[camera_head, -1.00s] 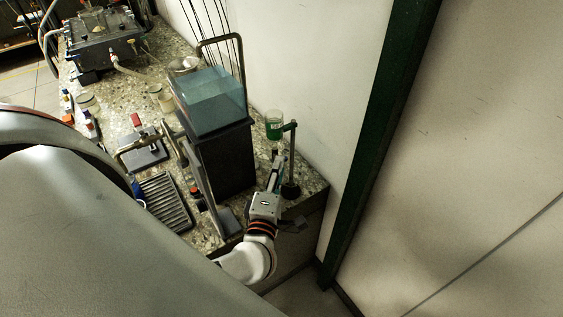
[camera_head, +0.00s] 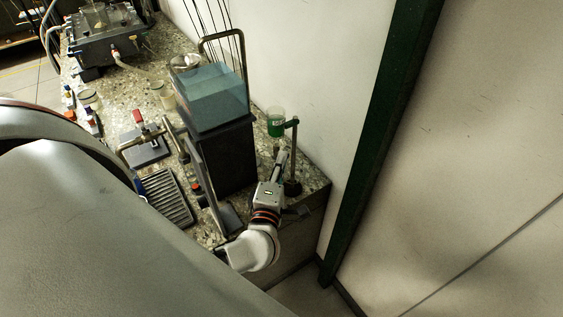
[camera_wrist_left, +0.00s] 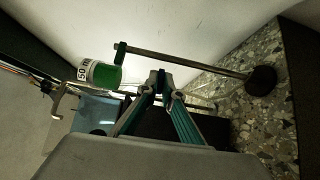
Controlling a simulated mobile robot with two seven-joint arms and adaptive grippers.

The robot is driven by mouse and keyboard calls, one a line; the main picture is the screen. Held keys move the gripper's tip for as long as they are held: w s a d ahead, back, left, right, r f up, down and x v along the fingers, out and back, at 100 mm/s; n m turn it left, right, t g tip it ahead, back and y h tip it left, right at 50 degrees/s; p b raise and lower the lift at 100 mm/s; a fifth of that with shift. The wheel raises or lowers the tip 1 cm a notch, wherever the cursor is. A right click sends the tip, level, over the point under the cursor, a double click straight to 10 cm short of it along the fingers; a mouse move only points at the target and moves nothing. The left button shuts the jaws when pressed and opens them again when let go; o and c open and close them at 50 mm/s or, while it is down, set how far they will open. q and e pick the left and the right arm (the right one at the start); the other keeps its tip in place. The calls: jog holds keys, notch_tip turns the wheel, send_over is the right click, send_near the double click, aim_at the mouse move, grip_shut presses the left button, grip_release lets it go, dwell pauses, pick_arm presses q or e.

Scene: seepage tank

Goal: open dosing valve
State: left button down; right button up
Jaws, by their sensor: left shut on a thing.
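A clear cup-like vessel with green liquid (camera_head: 276,122) is held on a stand (camera_head: 294,150) at the far right corner of the bench. In the left wrist view the vessel (camera_wrist_left: 104,74) carries a white label, and the stand's rod (camera_wrist_left: 190,61) runs to a round dark base. My left gripper (camera_head: 283,156) is just below the vessel, beside the rod. In the left wrist view its fingertips (camera_wrist_left: 158,77) meet on a small dark part, apparently the dosing valve, mostly hidden between them. My right gripper is not in view.
A tall dark block with a water tank (camera_head: 212,99) stands left of my left gripper. A ribbed grey tray (camera_head: 167,198) and a red-handled valve on a plate (camera_head: 146,146) lie further left. The wall is close behind the stand.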

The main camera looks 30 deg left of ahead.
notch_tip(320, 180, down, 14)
jog(key=b, duration=1.7)
pick_arm(q)
jog(key=n+g+y+b, duration=0.2)
jog(key=n+y, duration=0.4)
jog(key=n, duration=0.3)
jog(key=f+n+g+y+b, duration=0.1)
jog(key=n+y+b, duration=0.3)
jog(key=n, duration=0.5)
jog(key=w+n+g+y+b, duration=0.1)
jog(key=n+g+y+b, duration=0.2)
jog(key=n+y, duration=0.4)
jog(key=shift+d+f+n+g+y+b, duration=0.1)
jog(key=shift+d+n+g+y+b, duration=0.1)
jog(key=shift+n, duration=0.35)
jog(key=shift+d+f+n+g+y+b, duration=0.1)
jog(key=shift+n+y+b, duration=0.1)
jog(key=shift+n, duration=0.35)
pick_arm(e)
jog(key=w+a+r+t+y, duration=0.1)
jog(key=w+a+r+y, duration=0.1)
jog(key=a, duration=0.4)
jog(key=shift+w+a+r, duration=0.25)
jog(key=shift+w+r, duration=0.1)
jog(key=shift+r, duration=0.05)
pick_arm(q)
jog(key=shift+r, duration=0.1)
